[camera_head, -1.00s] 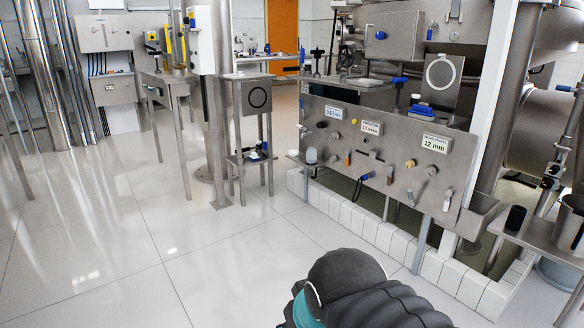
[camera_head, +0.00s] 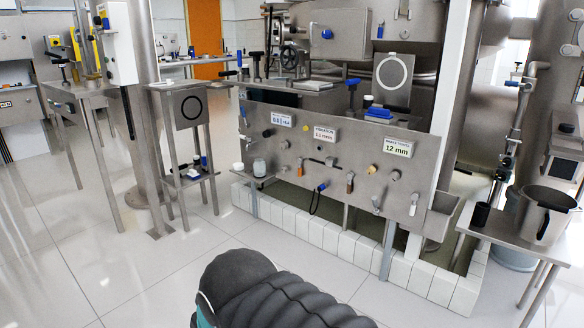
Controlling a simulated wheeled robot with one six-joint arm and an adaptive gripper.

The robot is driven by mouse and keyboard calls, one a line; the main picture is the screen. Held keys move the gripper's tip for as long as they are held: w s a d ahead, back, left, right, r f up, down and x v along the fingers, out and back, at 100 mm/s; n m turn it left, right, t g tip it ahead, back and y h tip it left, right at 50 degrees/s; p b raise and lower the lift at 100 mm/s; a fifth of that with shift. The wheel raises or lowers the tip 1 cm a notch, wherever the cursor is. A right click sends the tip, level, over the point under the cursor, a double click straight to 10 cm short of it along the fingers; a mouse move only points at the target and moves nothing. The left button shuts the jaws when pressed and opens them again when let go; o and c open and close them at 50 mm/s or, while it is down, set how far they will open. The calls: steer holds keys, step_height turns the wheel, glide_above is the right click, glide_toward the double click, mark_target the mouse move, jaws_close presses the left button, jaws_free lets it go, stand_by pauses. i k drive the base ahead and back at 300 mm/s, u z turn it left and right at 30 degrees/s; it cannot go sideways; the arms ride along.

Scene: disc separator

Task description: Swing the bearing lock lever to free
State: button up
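A steel control panel (camera_head: 250,122) stands across the middle of the view, with several small levers and knobs on its front. A blue-handled lever (camera_head: 352,92) stands on the ledge above. No readable label tells which one is the bearing lock lever. My arm's black ribbed sleeve shows at the bottom centre, well apart from the panel. My gripper is out of view.
A white tiled kerb (camera_head: 331,227) runs along the floor below the panel. A side table with a steel pot (camera_head: 545,213) and a black cup (camera_head: 481,214) stands at the right. A small steel stand (camera_head: 180,107) is at the left. The floor (camera_head: 80,250) in front is clear.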

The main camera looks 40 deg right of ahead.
mark_target(301, 159)
steer(key=z, duration=0.5)
steer(key=i, duration=0.9)
steer(key=z, duration=1.25)
steer(key=i, duration=0.35)
steer(key=z, duration=0.25)
